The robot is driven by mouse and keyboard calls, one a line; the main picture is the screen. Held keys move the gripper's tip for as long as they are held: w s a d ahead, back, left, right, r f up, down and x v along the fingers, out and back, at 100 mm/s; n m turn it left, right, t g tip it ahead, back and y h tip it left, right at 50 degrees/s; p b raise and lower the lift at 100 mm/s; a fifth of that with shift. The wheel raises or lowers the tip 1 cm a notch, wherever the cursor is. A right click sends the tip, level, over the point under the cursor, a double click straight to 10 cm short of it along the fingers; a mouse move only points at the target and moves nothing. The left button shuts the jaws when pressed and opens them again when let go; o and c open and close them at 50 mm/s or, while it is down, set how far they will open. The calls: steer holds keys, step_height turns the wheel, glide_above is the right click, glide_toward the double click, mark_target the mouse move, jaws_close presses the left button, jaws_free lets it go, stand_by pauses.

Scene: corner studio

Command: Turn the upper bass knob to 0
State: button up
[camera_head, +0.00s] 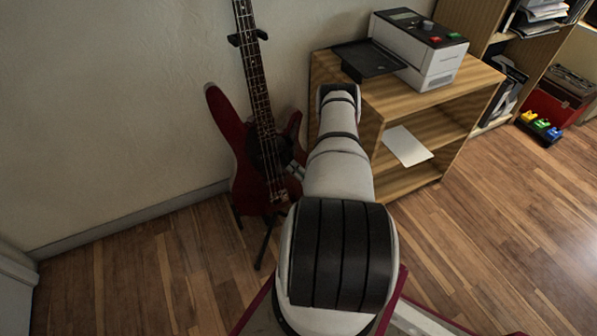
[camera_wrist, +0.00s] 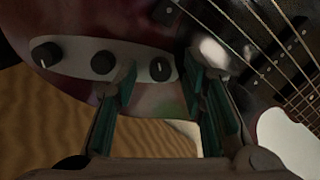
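A dark red bass (camera_head: 262,190) stands upright on a floor stand against the wall. Its body fills the top of the wrist view (camera_wrist: 190,103), with three black knobs on a pale plate: left (camera_wrist: 45,55), middle (camera_wrist: 103,62) and right (camera_wrist: 162,68). The left and right knobs show a pale pointer mark. My gripper (camera_wrist: 162,68) is open, its two green-padded fingers apart, with the right knob seen between the fingertips. I see no contact with that knob. In the head view, the knobs are hidden and my arm hides most of the gripper.
The bass strings (camera_wrist: 262,65) run close to the right finger. A wooden shelf unit (camera_head: 440,95) stands right of the bass, bearing a white device (camera_head: 415,50) and a black tray (camera_head: 368,60). Floor left of the bass is clear.

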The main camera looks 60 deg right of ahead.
steer(key=v, duration=1.2)
steer(key=shift+w, duration=0.1)
